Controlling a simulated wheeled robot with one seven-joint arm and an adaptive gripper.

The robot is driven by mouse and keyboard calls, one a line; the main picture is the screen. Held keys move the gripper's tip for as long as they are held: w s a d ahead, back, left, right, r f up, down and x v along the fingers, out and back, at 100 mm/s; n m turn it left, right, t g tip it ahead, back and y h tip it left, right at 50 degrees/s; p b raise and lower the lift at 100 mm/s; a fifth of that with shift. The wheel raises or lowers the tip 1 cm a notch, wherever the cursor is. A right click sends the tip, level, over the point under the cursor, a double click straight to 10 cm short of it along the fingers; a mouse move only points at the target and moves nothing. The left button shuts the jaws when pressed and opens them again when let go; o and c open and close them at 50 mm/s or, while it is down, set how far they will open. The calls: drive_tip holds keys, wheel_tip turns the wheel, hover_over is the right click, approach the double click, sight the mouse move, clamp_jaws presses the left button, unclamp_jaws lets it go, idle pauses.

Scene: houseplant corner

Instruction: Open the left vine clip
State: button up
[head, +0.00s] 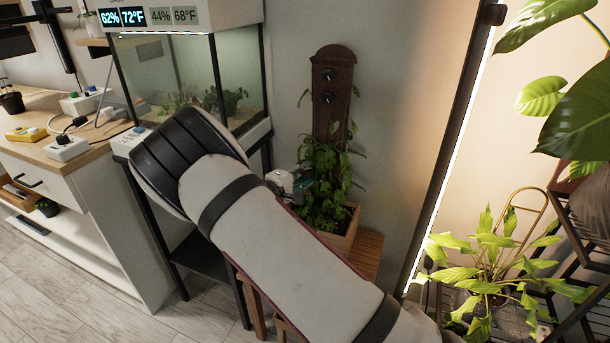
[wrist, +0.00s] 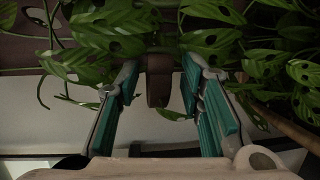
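A dark wooden board (head: 331,115) stands upright in a planter box (head: 340,234), with a green vine (head: 326,170) around its lower part. Two dark round fittings, upper (head: 327,75) and lower (head: 327,98), are on the board. A brown curved piece (wrist: 158,88), perhaps the left vine clip, lies between the fingers, with a small gap on each side. I cannot tell whether the piece is open or closed.
A glass terrarium (head: 190,80) on a black stand is left of the board. Leafy plants (head: 490,255) and a lit vertical light strip (head: 447,170) are on the right. Perforated leaves (wrist: 215,42) hang close around the fingers.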

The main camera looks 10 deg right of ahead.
drive_tip(key=shift+d, duration=0.1)
clamp_jaws()
drive_tip(key=shift+w+a+m+g+h+b, duration=0.2)
drive_tip(key=shift+w+m+g+h+b, duration=0.15)
drive_tip(key=shift+b, duration=0.2)
drive_tip(key=shift+a+m+g+h+b, duration=0.15)
drive_tip(key=shift+m+g+h+b, duration=0.1)
drive_tip(key=shift+m+g+b, duration=0.15)
drive_tip(key=shift+r, duration=0.1)
unclamp_jaws()
drive_tip(key=shift+s, duration=0.1)
drive_tip(key=v, duration=1.2)
